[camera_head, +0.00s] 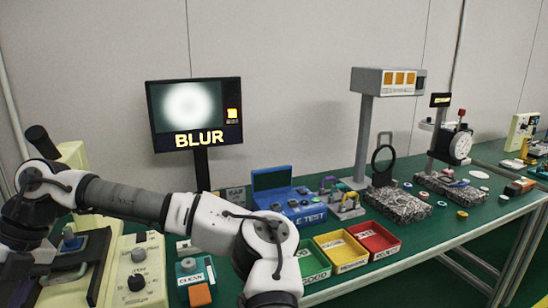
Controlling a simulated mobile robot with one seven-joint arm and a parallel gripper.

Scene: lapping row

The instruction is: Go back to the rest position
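My arm crosses the lower left of the head view, from the elbow at the bottom centre to the wrist at the left edge. My gripper (18,262) is dark and hangs below the wrist at the left edge, in front of a cream machine (140,270) with knobs. Its fingertips are cut off or blend with dark parts there, so whether it is open or shut is unclear. I cannot see whether anything is in it. The rest position itself is not marked in view.
The green bench (440,226) runs to the right. A monitor (195,113) reads BLUR. Near my elbow are a blue test box (290,203) and green (312,264), yellow (341,250) and red (374,240) trays. A lamp stand (364,135) and dial gauge (458,147) stand beyond.

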